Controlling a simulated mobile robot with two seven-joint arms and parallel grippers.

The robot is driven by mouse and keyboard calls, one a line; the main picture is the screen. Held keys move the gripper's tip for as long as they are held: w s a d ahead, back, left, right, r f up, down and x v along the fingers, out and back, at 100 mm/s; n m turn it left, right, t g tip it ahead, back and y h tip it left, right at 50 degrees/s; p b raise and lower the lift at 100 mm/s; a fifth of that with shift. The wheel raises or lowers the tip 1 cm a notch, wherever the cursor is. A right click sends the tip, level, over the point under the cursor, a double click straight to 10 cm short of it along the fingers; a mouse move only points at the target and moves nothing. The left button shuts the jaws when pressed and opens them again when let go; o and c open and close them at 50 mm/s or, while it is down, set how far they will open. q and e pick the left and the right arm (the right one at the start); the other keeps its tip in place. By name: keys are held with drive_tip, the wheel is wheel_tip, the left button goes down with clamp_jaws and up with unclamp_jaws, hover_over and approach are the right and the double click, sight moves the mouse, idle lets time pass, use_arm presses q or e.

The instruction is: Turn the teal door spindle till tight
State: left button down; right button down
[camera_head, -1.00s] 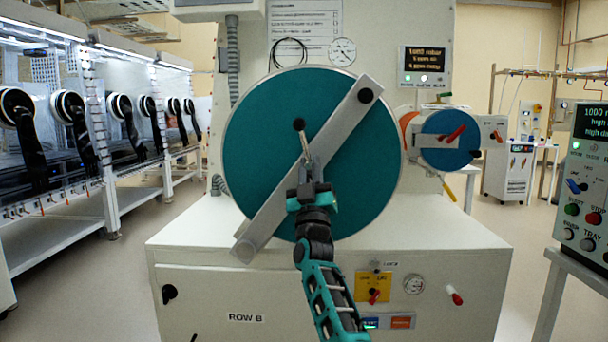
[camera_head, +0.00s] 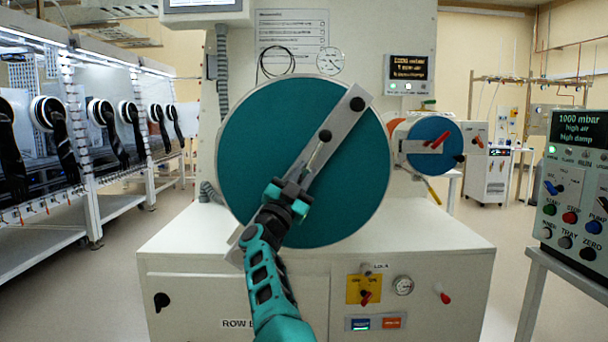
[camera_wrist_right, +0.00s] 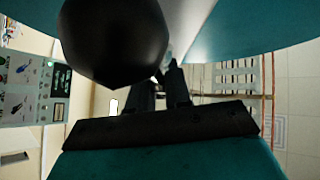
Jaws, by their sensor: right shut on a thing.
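The large round teal door (camera_head: 250,130) stands closed against the antechamber front, with a grey bar (camera_head: 343,120) slanting across it from upper right to lower left. At its middle is the spindle with a thin metal handle (camera_head: 315,160), whose upper end has a black ball knob (camera_head: 325,136). My right gripper (camera_head: 292,188) is shut on the lower part of this handle, in front of the bar. In the right wrist view a black knob (camera_wrist_right: 115,40) looms close and hides much of the teal door (camera_wrist_right: 270,25). My left gripper is not in view.
A smaller blue round door (camera_head: 428,142) with a red handle is behind at right. A control panel (camera_head: 578,190) reading 1000 mbar stands at the right edge. The white cabinet (camera_head: 230,285) is below the door. Glove ports (camera_head: 48,110) line the left side.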

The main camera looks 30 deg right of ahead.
drive_tip(key=shift+m, duration=0.4)
drive_tip(key=c, duration=1.2)
unclamp_jaws()
drive_tip(key=shift+o, duration=0.2)
drive_tip(key=shift+a+f, duration=0.2)
drive_tip(key=shift+a, duration=0.1)
drive_tip(key=p+v, duration=0.1)
drive_tip(key=v, duration=1.1)
drive_tip(key=shift+a, duration=0.15)
